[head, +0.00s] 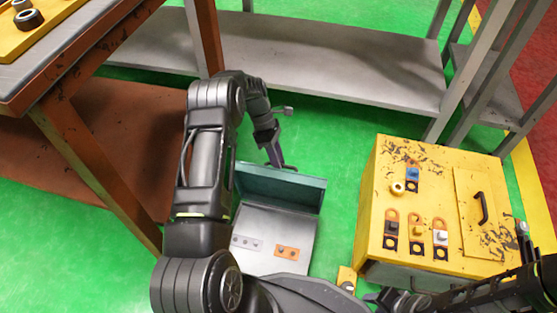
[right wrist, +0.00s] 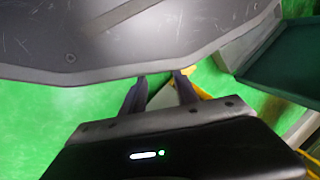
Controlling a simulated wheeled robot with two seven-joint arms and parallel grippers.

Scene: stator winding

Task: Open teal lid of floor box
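The floor box (head: 268,222) stands on the green floor, with light grey surfaces showing below the lid. Its teal lid (head: 283,190) stands raised along the far side; a teal panel also shows in the right wrist view (right wrist: 287,62). My left gripper (head: 282,167) is at the far upper edge of the lid. Whether it touches the lid, and its finger gap, cannot be made out. My right gripper (head: 372,297) is low, right of the box. In the right wrist view its two fingers (right wrist: 160,78) are apart, with a yellow piece partly visible behind them.
A grey plate (head: 246,243) and an orange plate (head: 287,251) lie in the box area. A yellow cabinet (head: 430,165) with a black handle stands at the right. A brown-framed table (head: 70,55) is at the left, and a grey shelf (head: 320,70) is behind. Green floor shows between them.

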